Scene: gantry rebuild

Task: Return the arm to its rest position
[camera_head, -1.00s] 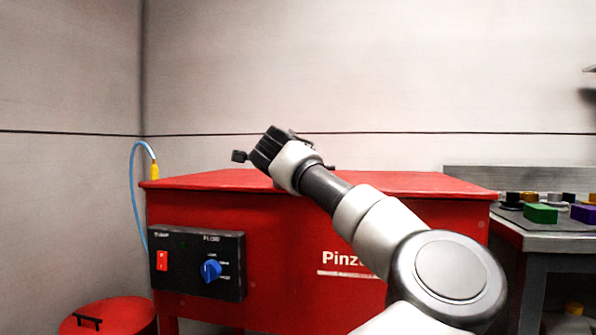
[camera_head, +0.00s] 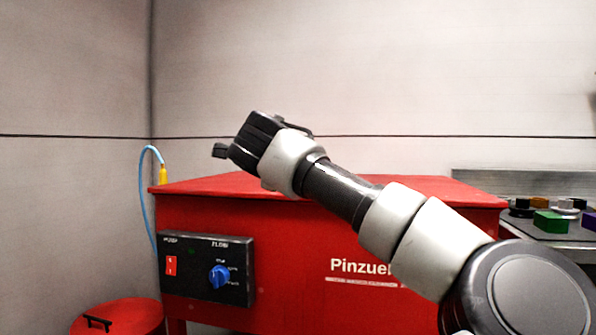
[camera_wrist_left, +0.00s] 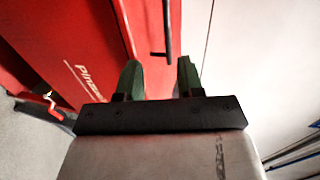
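My right arm comes in from the lower right of the head view. It reaches up and left, in front of the red machine (camera_head: 300,235). My right gripper (camera_head: 224,152) is dark, points to the upper left and shows above the machine's top edge. Its fingers are mostly hidden by its own body, and I see nothing held in it. My left gripper (camera_wrist_left: 159,68) shows only in the left wrist view. Its two green fingers stand apart with nothing between them. The red machine (camera_wrist_left: 75,40) lies beyond it there, with a black bar (camera_wrist_left: 168,30) near its edge.
A panel with a red switch (camera_head: 171,266) and a blue knob (camera_head: 219,276) is on the machine's front. A light blue hose (camera_head: 144,190) and a red lidded bin (camera_head: 125,318) are at left. A bench with coloured blocks (camera_head: 550,222) is at right.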

